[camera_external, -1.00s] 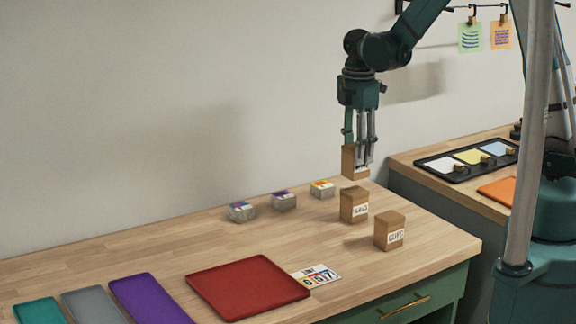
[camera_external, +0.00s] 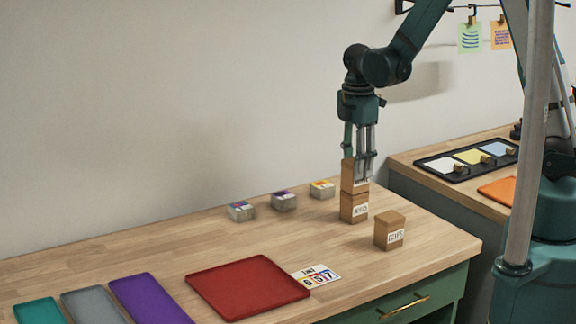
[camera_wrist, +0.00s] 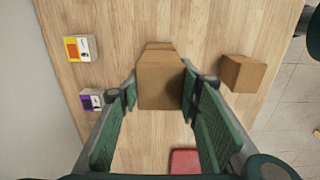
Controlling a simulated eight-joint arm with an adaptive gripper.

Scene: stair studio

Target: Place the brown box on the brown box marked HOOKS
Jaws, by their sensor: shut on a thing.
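My gripper (camera_external: 361,176) is shut on a plain brown box (camera_external: 348,174), with a finger on each side of it. The held box is upright directly above a labelled brown box (camera_external: 354,209) on the wooden table; their faces meet in the external view, and I cannot tell whether a thin gap remains. The lower box's small white label is too blurred to read surely. In the wrist view the held box (camera_wrist: 162,85) sits between the fingers and covers most of the lower box (camera_wrist: 158,46). Another labelled brown box (camera_external: 389,231) stands apart to the right, its label seeming to read CLIPS.
Several small grey blocks with coloured tops (camera_external: 283,202) stand to the left. A red tray (camera_external: 247,287) and a printed card (camera_external: 317,276) lie in front. Purple (camera_external: 148,299), grey and teal mats are at the left front. The table between is clear.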

